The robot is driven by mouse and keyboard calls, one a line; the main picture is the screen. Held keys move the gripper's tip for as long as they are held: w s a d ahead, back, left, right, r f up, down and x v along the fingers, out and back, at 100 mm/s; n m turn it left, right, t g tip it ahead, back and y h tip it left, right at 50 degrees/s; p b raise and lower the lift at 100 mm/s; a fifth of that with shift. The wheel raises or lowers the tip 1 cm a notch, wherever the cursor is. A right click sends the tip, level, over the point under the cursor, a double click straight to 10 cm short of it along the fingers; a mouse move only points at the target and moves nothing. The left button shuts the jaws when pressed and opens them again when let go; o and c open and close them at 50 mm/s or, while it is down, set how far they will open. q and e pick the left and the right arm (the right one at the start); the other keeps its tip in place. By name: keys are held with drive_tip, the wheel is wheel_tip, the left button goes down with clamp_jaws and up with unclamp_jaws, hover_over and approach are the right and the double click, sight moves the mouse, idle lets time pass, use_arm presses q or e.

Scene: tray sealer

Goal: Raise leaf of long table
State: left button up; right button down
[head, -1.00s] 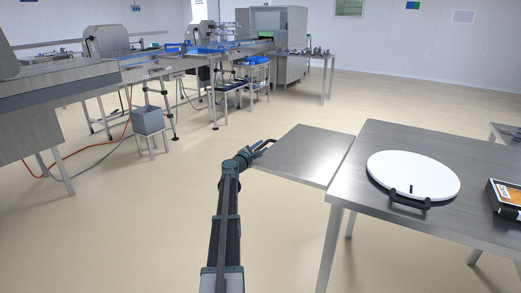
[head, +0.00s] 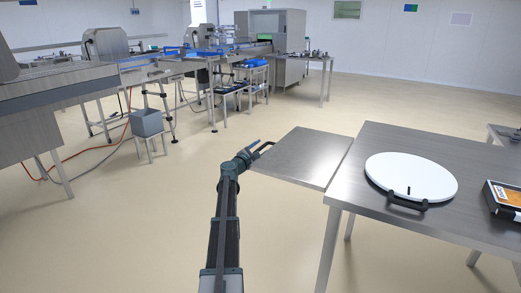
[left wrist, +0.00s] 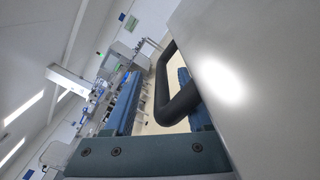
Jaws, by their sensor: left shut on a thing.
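The long table (head: 430,150) is a grey metal table at the right. Its leaf (head: 305,157) sticks out from the table's left edge and looks about level with the tabletop, with a narrow gap between. A black handle (head: 266,145) is on the leaf's far left edge. My left gripper (head: 256,149) is shut on this handle. In the left wrist view the black handle (left wrist: 162,85) loops out from the leaf's pale surface (left wrist: 245,70), between the blue finger pads. What is under the leaf is hidden. My right gripper is not in view.
A grey bin (head: 148,122) on a stool and the conveyor machines stand at the left. The floor around the leaf is clear.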

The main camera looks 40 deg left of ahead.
use_arm(q)
drive_tip(key=v, duration=1.3)
drive_tip(key=shift+s+d, duration=0.1)
